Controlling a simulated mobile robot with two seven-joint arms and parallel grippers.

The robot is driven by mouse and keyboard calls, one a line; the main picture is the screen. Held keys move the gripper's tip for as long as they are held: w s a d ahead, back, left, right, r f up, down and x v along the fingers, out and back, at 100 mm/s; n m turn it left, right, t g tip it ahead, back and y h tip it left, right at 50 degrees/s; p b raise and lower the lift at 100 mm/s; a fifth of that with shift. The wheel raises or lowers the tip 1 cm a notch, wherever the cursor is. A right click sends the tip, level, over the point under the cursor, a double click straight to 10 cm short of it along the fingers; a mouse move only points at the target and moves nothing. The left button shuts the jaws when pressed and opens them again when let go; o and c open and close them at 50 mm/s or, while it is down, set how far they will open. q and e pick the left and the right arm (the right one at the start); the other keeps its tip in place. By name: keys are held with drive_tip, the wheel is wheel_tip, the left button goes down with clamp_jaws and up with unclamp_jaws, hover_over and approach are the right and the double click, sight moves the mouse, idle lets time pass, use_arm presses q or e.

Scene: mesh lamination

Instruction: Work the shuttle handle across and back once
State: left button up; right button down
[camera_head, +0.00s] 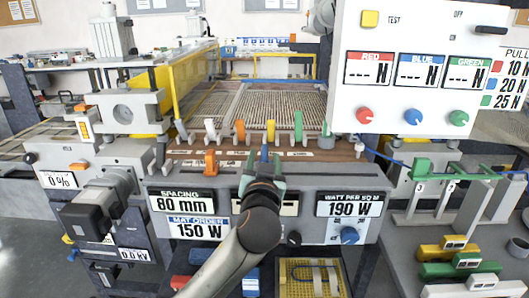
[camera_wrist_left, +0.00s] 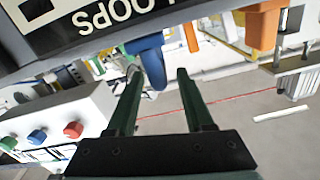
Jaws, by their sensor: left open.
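A blue handle (camera_head: 264,148) stands at the front edge of the machine bed, and an orange handle (camera_head: 210,161) is to its left. Neither is labelled, so I cannot tell for sure which one is the shuttle handle. My left gripper (camera_head: 263,168) is at the front panel, right at the blue handle. In the left wrist view, the open left gripper (camera_wrist_left: 158,72) has green fingers on either side of the lower end of the blue handle (camera_wrist_left: 152,62), closer to one finger. The orange handle (camera_wrist_left: 262,25) is off to the right there. My right gripper is not in view.
Several upright coloured pegs, one of them yellow (camera_head: 271,131), stand behind the handles. A white test panel (camera_head: 400,90) with knobs overhangs the right side. The front panel carries a spacing display (camera_head: 181,202) and a wattage display (camera_head: 350,204). A yellow tray (camera_head: 307,276) lies below.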

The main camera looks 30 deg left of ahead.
use_arm(q)
drive_tip(key=shift+x, duration=1.35)
drive_tip(key=shift+c, duration=0.4)
clamp_jaws()
